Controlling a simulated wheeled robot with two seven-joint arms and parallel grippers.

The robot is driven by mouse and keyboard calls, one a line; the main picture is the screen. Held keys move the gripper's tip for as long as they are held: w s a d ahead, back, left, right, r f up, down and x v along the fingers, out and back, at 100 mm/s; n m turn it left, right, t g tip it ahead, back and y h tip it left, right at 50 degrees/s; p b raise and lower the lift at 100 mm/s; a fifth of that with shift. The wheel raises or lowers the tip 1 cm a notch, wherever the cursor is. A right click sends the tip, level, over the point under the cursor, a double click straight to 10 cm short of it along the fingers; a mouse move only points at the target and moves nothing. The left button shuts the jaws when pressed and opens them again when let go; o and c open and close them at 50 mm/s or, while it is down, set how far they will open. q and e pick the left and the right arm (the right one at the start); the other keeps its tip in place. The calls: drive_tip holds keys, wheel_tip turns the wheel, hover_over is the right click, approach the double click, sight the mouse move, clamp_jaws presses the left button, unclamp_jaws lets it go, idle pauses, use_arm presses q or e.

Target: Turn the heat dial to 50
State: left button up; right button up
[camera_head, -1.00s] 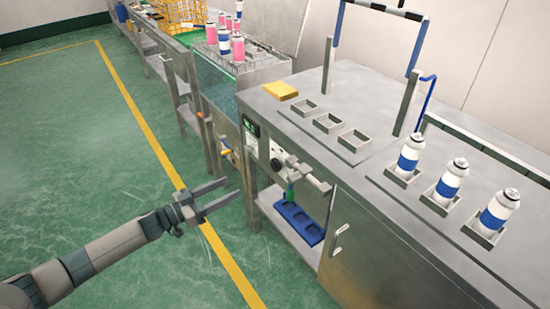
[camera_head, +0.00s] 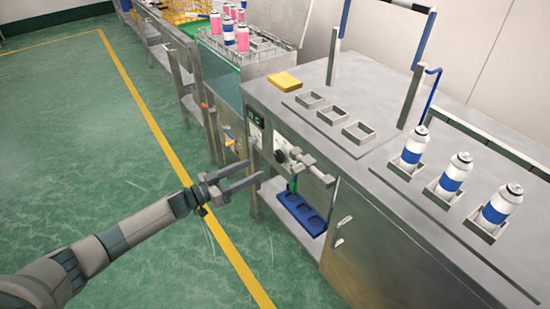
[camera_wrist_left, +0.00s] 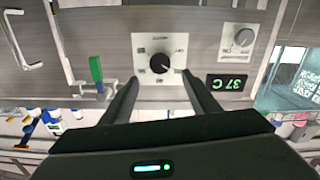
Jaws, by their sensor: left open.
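A round black dial (camera_wrist_left: 160,62) sits on a white plate with small markings on the metal cabinet's front; the markings are too small to read. The dial also shows in the head view (camera_head: 281,156). A display (camera_wrist_left: 228,82) beside it shows 37 C in green. My left gripper (camera_head: 256,170) is open and empty, held in front of the panel, short of the dial. In the left wrist view its two fingertips (camera_wrist_left: 160,82) lie to either side below the dial, with the dial framed between them. My right gripper is out of view.
A grey knob (camera_wrist_left: 243,37) is near the display. A green-handled part (camera_wrist_left: 96,72) sits beside the dial plate. White-and-blue cans (camera_head: 455,176) stand on the cabinet top. The floor at left is clear.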

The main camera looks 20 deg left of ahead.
sight(277, 157)
use_arm(q)
drive_tip(key=x, duration=1)
drive_tip(key=shift+w+d, duration=0.15)
drive_tip(key=shift+w, duration=0.05)
drive_tip(key=shift+c, duration=0.5)
drive_tip(key=c, duration=0.9)
